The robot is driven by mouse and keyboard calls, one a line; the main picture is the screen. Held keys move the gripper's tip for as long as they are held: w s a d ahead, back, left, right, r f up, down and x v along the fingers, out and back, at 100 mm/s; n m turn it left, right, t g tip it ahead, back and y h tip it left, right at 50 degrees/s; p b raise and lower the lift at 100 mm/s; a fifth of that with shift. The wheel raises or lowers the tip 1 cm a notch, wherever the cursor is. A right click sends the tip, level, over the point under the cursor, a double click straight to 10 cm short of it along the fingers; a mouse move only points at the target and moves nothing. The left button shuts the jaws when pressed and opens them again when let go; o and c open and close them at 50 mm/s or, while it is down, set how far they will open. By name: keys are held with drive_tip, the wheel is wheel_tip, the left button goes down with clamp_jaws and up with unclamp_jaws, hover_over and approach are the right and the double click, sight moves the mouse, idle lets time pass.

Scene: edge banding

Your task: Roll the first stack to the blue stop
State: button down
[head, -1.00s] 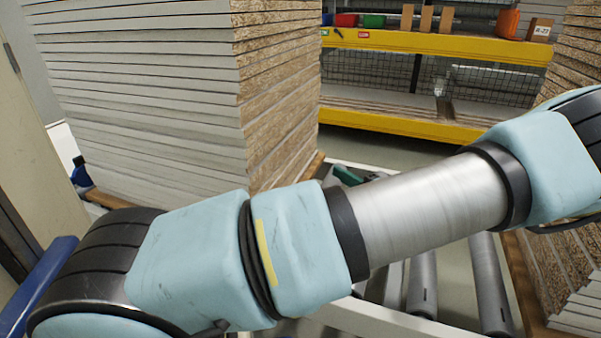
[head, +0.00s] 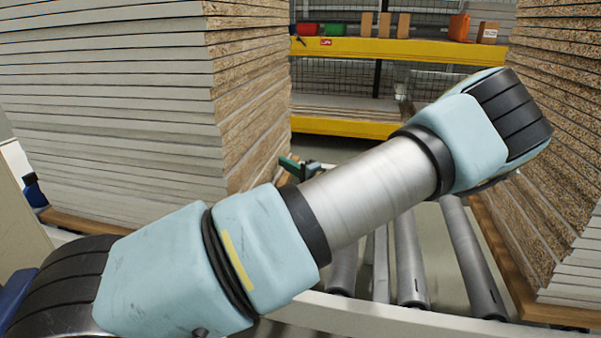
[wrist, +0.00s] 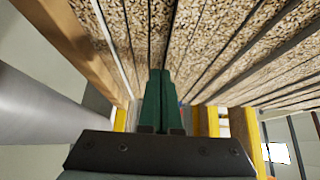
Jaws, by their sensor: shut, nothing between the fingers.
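My gripper (wrist: 161,103) shows in the wrist view with its green fingers shut and empty. Its tips lie close to the chipboard edges of a stack (wrist: 215,40); whether they touch, I cannot tell. A tall stack of grey-faced boards (head: 110,110) stands on the left, and another stack (head: 550,130) stands on the right, both on wooden bases. Which is the first stack is not marked. A blue part (head: 14,292) shows at the lower left edge; I cannot tell whether it is the stop.
Grey rollers (head: 408,262) with a white rail (head: 385,318) run between the stacks. A green part (head: 290,164) sits beside the left stack. A yellow shelf (head: 400,48) with bins and boxes stands behind. Open floor shows before it.

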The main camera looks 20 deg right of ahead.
sight(274, 164)
drive_tip(key=shift+w+a, duration=0.2)
drive_tip(key=shift+a, duration=0.4)
drive_tip(key=shift+w+a, duration=0.15)
drive_tip(key=shift+a, duration=0.45)
drive_tip(key=shift+w+a+r+p, duration=0.2)
drive_tip(key=shift+a+p, duration=0.25)
drive_tip(key=shift+a, duration=0.05)
drive_tip(key=shift+w+a+f, duration=0.1)
drive_tip(key=shift+a, duration=0.05)
